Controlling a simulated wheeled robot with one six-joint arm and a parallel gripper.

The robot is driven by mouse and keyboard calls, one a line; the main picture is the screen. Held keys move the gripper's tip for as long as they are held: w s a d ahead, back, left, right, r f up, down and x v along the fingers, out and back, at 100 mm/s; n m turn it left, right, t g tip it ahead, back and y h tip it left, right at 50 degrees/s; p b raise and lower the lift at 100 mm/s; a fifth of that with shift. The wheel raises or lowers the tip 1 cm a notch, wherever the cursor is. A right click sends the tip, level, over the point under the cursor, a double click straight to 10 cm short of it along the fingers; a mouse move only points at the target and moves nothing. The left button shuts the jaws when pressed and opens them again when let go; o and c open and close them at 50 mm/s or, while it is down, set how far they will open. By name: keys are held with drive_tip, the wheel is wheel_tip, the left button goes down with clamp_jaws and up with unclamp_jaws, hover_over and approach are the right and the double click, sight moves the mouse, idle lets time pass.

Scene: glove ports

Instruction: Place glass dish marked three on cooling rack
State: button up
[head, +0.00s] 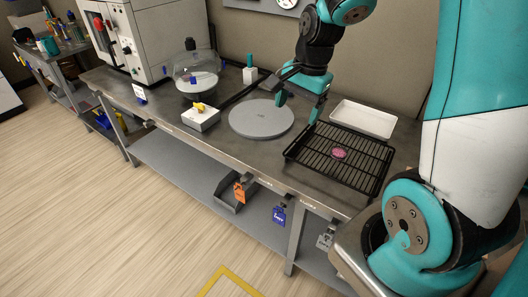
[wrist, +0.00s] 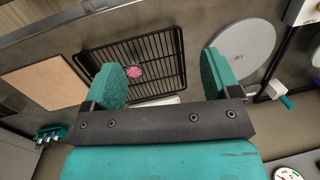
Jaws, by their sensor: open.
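The black wire cooling rack (head: 312,159) lies on the bench, also in the wrist view (wrist: 173,50). A small round pink thing (head: 339,153) with faint markings rests on the rack and also shows in the wrist view (wrist: 134,71). It may be the glass dish, but I cannot read a three on it. My gripper (head: 299,106) is open and empty, above the bench between the rack and a grey round plate. In the wrist view its two teal fingers (wrist: 165,72) stand wide apart, with the rack seen between and beyond them.
The grey round plate (head: 261,118) lies left of the rack. A white tray (head: 363,118) lies behind the rack. A glass dome (head: 195,77) and a white box with a yellow top (head: 201,118) stand further left. A brown board (wrist: 40,85) shows in the wrist view.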

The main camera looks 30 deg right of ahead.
drive_tip(key=s+a+r+n+y, duration=0.1)
drive_tip(key=s+a+r+n, duration=0.2)
drive_tip(key=s+a+n, duration=0.2)
drive_tip(key=s+a+r+n+y, duration=0.1)
drive_tip(key=s+a+r+n, duration=0.1)
drive_tip(key=s+a+n, duration=0.4)
drive_tip(key=s+a+r+n+g, duration=0.1)
drive_tip(key=s+a+r+n, duration=0.2)
drive_tip(key=s+a+n, duration=0.3)
drive_tip(key=a+n, duration=0.4)
drive_tip(key=shift+r+y, duration=0.3)
drive_tip(key=shift+y, duration=0.1)
